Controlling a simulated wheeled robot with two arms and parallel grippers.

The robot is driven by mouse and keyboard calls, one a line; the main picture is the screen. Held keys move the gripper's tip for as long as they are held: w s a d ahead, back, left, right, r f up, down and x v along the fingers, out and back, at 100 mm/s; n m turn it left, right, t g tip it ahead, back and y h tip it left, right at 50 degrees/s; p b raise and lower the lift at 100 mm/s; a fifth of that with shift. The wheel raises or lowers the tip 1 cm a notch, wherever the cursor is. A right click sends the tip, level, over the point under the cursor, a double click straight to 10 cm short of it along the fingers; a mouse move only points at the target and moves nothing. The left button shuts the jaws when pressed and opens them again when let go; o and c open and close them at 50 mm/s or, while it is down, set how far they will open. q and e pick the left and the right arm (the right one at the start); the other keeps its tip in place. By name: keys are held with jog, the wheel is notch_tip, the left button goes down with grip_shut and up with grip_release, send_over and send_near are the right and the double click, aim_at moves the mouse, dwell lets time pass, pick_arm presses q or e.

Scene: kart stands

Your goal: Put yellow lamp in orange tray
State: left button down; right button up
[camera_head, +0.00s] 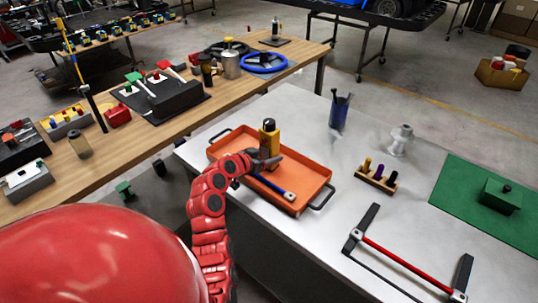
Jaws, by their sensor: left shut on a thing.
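The yellow lamp (269,140), a yellow body with a black top, is upright at the left part of the orange tray (316,170). My left gripper (267,161) is shut on the lamp from the left, over the tray. The fingers and the tray wall area hide the lamp's lower end, so I cannot tell whether it touches the tray floor. A blue-handled tool (275,187) lies in the tray in front of the lamp. My right gripper is not in view.
On the white table are a dark blue pen cup (339,112), a white fitting (400,140), a wooden block with coloured pegs (377,177), a red-barred frame (405,262) and a green mat (470,200). A cluttered wooden table (225,95) stands behind at left.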

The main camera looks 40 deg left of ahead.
pick_arm(q)
jog(key=shift+c, duration=2.2)
grip_release()
jog(key=shift+f, duration=0.1)
jog(key=o, duration=0.4)
jog(key=shift+o, duration=0.2)
jog(key=shift+r, duration=0.25)
jog(key=shift+s+a, duration=0.1)
jog(key=shift+s, duration=0.35)
jog(key=b+v, duration=0.2)
jog(key=v, duration=0.9)
jog(key=shift+s+r+b, duration=0.1)
jog(key=shift+b, duration=0.3)
